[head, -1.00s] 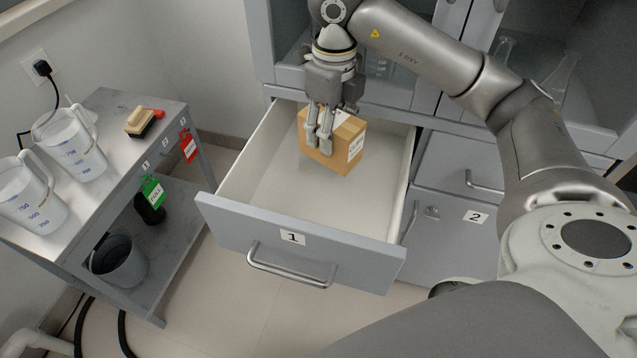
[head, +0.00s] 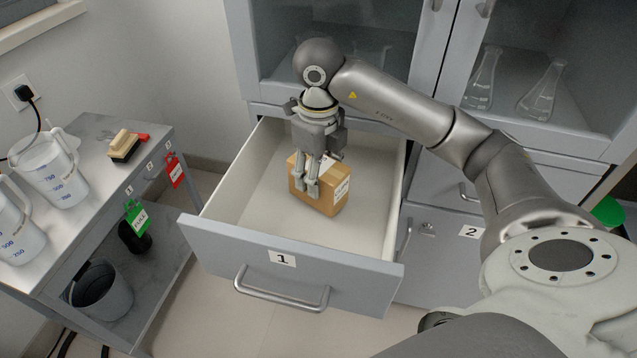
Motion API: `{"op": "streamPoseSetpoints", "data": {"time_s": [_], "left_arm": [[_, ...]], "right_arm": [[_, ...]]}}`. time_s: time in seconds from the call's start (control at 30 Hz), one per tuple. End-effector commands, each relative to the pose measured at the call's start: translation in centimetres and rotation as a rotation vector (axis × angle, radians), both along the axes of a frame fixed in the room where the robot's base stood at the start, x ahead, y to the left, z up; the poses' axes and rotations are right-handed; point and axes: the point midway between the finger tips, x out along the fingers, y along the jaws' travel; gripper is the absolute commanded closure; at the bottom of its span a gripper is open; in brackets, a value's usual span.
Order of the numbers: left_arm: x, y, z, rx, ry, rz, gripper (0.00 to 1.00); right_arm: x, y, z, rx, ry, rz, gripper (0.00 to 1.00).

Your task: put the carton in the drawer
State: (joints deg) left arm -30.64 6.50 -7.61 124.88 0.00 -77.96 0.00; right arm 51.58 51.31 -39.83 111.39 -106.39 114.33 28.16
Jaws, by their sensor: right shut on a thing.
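The carton (head: 327,201) is a small brown box with a white label on its side. It is inside the open drawer (head: 213,236) marked 1, near the middle of its width. I cannot tell for sure whether its base touches the drawer floor. My right gripper (head: 312,189) points down from above and is shut on the carton, with its fingers over the near face. The fingers hide part of the box. My left gripper is not in view.
A grey side table (head: 120,201) at the left holds clear measuring jugs (head: 62,180) and a brush (head: 125,146). A bucket (head: 101,290) stands on its lower shelf. The cabinet (head: 440,254) with door 2 is right of the drawer. The drawer floor around the carton is clear.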

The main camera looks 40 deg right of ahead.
Motion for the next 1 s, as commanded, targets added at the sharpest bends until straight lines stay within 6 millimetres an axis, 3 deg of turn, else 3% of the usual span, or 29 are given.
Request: {"op": "streamPoseSetpoints", "data": {"time_s": [0.1, 0.2, 0.67, 0.7, 0.87, 1.0], "left_arm": [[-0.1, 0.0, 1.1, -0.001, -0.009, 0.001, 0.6], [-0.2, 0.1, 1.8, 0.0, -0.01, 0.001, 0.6], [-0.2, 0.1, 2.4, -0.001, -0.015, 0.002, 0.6], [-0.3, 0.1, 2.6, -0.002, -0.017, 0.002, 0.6], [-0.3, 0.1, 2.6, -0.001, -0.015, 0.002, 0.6], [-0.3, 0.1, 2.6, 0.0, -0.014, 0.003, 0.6]], "right_arm": [[-0.1, 0.0, -2.0, 0.001, 0.003, -0.001, 0.79], [0.0, 0.0, -2.6, 0.001, 0.001, -0.001, 0.79], [0.0, 0.0, -3.0, 0.0, 0.0, 0.0, 0.79], [0.0, 0.0, -3.0, 0.0, 0.001, 0.0, 0.47], [0.0, 0.0, -2.9, 0.0, 0.001, 0.0, 0.27], [0.0, 0.0, -2.9, 0.0, 0.001, 0.0, 0.27]]}}
